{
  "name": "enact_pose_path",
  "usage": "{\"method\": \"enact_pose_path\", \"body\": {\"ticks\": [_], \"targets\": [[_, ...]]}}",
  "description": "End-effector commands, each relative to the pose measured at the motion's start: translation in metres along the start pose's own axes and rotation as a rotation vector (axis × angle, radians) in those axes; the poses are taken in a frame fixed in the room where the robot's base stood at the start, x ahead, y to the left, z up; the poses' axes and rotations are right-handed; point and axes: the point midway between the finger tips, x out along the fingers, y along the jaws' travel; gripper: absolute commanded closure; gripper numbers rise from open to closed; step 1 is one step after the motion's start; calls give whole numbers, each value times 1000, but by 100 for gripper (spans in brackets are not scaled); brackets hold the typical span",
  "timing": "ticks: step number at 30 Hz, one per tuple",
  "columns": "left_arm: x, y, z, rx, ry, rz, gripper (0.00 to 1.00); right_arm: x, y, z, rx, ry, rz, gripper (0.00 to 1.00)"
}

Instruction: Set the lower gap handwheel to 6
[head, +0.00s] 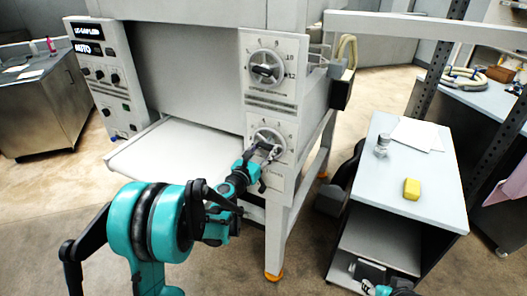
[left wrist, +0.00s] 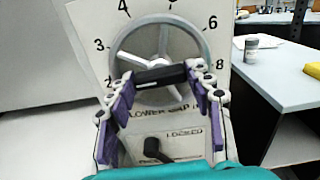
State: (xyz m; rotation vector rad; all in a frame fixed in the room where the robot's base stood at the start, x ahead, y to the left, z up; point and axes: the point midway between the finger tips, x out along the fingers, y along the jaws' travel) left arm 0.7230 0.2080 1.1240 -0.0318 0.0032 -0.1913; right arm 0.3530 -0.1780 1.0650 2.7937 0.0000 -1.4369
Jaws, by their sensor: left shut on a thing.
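The lower gap handwheel (head: 268,138) is on the white front panel of the machine, below an upper dial. In the left wrist view the grey spoked handwheel (left wrist: 133,47) has a number scale around it; 2, 3, 4, 6 and 8 are readable. My left gripper (head: 268,152) is at the handwheel's lower part. In the left wrist view its purple-padded fingers (left wrist: 161,82) are shut on the wheel's black handle (left wrist: 160,74), which lies across the bottom of the rim. I cannot make out a pointer reading. Only a bit of my right arm shows at the bottom edge of the head view.
The upper dial (head: 266,69) sits above. A black lever (left wrist: 157,150) is on a plate below the handwheel. A cart (head: 407,215) to the right holds a yellow block (head: 412,189), a small jar (head: 382,146) and papers. A white machine bed (head: 180,160) is left of the panel.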

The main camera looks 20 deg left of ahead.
Motion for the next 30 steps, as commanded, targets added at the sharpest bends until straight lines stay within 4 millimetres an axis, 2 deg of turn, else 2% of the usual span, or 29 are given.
{"method": "enact_pose_path", "body": {"ticks": [30], "targets": [[0, -1, -1, 944, 0, 0, 77, 21, 0, 15, 0, 0, 0, 60]]}}
